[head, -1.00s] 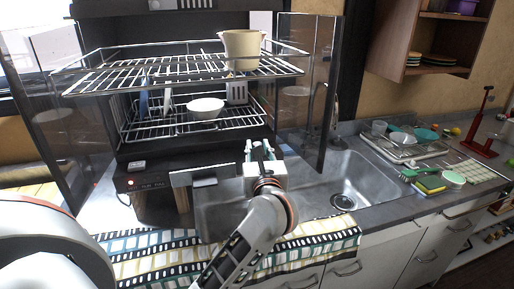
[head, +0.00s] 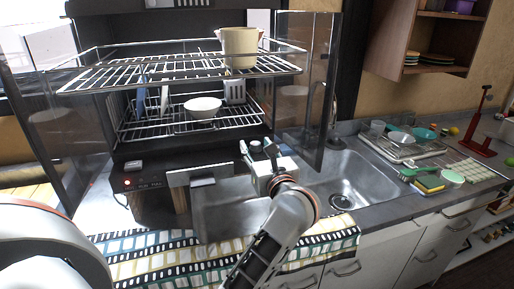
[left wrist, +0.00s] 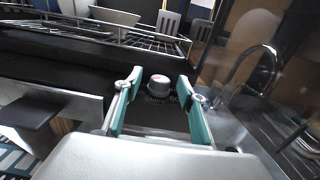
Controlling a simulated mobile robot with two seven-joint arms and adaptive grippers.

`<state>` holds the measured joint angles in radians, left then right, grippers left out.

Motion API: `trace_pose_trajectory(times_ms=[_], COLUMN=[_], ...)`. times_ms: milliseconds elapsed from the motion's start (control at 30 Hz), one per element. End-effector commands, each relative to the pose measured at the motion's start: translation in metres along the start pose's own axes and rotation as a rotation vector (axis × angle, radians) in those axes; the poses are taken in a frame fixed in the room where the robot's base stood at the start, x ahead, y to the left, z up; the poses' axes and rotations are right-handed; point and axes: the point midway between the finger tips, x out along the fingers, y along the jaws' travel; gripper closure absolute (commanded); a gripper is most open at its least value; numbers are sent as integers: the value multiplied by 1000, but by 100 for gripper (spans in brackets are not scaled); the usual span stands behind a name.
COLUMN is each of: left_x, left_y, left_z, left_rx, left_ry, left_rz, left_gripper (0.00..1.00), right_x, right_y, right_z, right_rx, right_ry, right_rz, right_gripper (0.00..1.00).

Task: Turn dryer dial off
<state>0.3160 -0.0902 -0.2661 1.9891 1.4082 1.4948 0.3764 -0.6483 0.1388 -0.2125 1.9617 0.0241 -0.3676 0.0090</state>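The dish dryer (head: 150,160) is a dark unit with two wire racks and open glass doors. A round dial (left wrist: 158,84) with a reddish mark on its light face sits on the dryer's dark front panel. It also shows small in the head view (head: 255,146). My left gripper (left wrist: 160,80) is open, with one teal finger on each side of the dial. I cannot tell whether either finger touches it. In the head view the left gripper (head: 257,154) is at the right end of the dryer's front. My right gripper is not in view.
A beige cup (head: 240,48) stands on the top rack and a white bowl (head: 203,107) on the lower one. The right glass door (head: 302,110) stands open beside the gripper. The sink (head: 352,180) lies right of it. A lit red button (head: 127,182) is at the panel's left.

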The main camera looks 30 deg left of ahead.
Motion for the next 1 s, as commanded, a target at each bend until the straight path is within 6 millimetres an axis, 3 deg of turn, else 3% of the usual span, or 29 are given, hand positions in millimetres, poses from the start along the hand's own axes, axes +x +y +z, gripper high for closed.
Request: trace_pose_trajectory(times_ms=[267,700,1000], left_x=[0,0,0], left_y=[0,0,0], left_z=[14,88,100], left_rx=[-5,-4,0], left_ry=[-1,-1,1], left_rz=[0,0,0], left_gripper=[60,60,60], right_x=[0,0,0], right_y=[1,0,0], right_z=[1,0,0], right_rx=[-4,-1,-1], right_ry=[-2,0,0], right_rz=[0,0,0], right_gripper=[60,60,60])
